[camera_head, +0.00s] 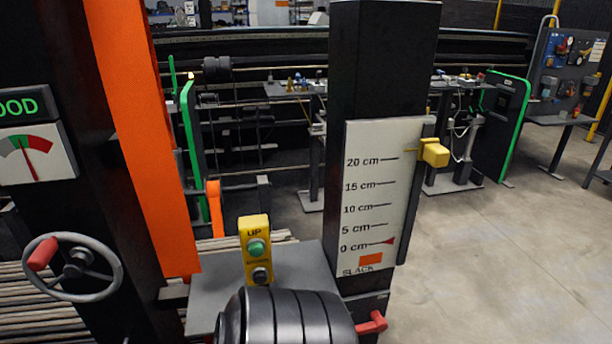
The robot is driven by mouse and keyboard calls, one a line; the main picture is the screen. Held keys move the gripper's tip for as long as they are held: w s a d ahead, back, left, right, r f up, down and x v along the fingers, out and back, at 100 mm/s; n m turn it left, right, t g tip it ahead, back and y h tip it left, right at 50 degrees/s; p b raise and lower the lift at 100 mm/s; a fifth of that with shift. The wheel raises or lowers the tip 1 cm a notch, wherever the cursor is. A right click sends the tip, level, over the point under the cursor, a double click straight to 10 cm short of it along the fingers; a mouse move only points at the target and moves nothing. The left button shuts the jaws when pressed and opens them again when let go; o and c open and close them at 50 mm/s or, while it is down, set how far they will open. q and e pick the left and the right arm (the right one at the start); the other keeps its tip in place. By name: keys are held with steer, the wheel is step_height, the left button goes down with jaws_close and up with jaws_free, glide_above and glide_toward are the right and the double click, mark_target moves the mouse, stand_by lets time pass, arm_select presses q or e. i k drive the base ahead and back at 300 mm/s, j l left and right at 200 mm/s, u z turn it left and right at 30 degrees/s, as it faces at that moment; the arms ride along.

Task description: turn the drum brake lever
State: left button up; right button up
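A short red handle (373,323) sticks out low on the right side of the dark post (380,60), near the bottom edge of the view. It may be the drum brake lever, but no label shows on it. A black ribbed, rounded shape (290,318) fills the bottom middle, just left of the red handle; I cannot tell whether it is the drum or part of me. An upright orange lever-like piece (215,207) stands further back on the left. Neither of my grippers shows in the head view.
A slack scale board (375,200) has its red pointer near 0 cm. A yellow button box (256,250) stands on a grey plate (212,295). A handwheel (78,268) with a red knob is at left, below a dial (35,157). Clear floor (480,270) lies right.

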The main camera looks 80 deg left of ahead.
mark_target(379, 324)
steer(key=u, duration=1.95)
